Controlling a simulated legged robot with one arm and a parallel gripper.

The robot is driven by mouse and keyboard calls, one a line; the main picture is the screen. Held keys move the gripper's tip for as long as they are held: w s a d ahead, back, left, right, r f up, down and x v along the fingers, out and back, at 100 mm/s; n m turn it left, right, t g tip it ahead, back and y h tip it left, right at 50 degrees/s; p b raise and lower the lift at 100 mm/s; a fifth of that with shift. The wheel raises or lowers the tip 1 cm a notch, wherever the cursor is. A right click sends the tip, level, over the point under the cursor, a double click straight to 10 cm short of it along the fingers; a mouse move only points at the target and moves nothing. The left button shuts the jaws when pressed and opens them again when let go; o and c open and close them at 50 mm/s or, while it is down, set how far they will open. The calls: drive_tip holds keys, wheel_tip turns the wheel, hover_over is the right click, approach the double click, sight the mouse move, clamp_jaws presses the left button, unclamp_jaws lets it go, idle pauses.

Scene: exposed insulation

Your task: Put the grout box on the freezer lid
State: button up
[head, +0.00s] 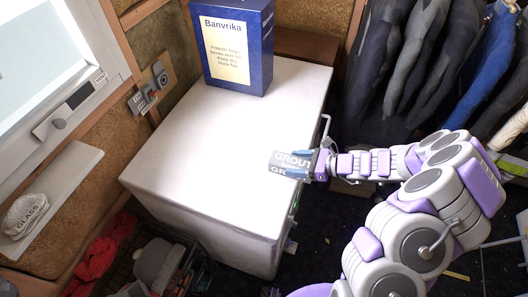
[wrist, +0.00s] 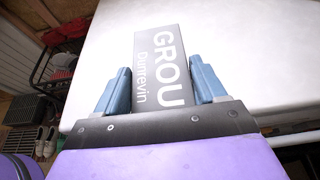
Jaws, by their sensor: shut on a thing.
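The grout box (head: 291,160) is grey with white "GROUT" lettering. My gripper (head: 305,164) is shut on it, and the box shows between the two blue fingers in the wrist view (wrist: 158,62). The white freezer lid (head: 205,135) fills the middle of the head view and lies behind the box in the wrist view (wrist: 240,45). The box is at the lid's right edge, overlapping it in the picture. I cannot tell whether the box touches the lid.
A tall blue Banvrika box (head: 233,50) stands at the lid's far end. The lid's middle and near end are clear. Dark suits (head: 425,50) hang at the back right.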

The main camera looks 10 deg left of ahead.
sight(272, 156)
drive_tip(key=a, duration=0.4)
drive_tip(key=w+a+f+b, duration=0.1)
drive_tip(key=a, duration=0.7)
drive_tip(key=shift+w+a+f+b, duration=0.15)
drive_tip(key=shift+w+f+b, duration=0.05)
drive_tip(key=shift+w+b, duration=0.15)
drive_tip(key=shift+w, duration=0.1)
drive_tip(key=shift+d+r, duration=0.2)
drive_tip(key=shift+d, duration=0.3)
drive_tip(key=shift+w+d+f+b, duration=0.1)
drive_tip(key=shift+d+f+b, duration=0.05)
drive_tip(key=shift+f+b, duration=0.2)
drive_tip(key=f, duration=0.1)
drive_tip(key=a+f+b, duration=0.1)
drive_tip(key=f, duration=0.1)
drive_tip(key=shift+a+f, duration=0.1)
drive_tip(key=shift+a, duration=0.55)
drive_tip(key=o, duration=1.4)
drive_tip(key=shift+v, duration=0.95)
drive_tip(key=shift+f, duration=0.15)
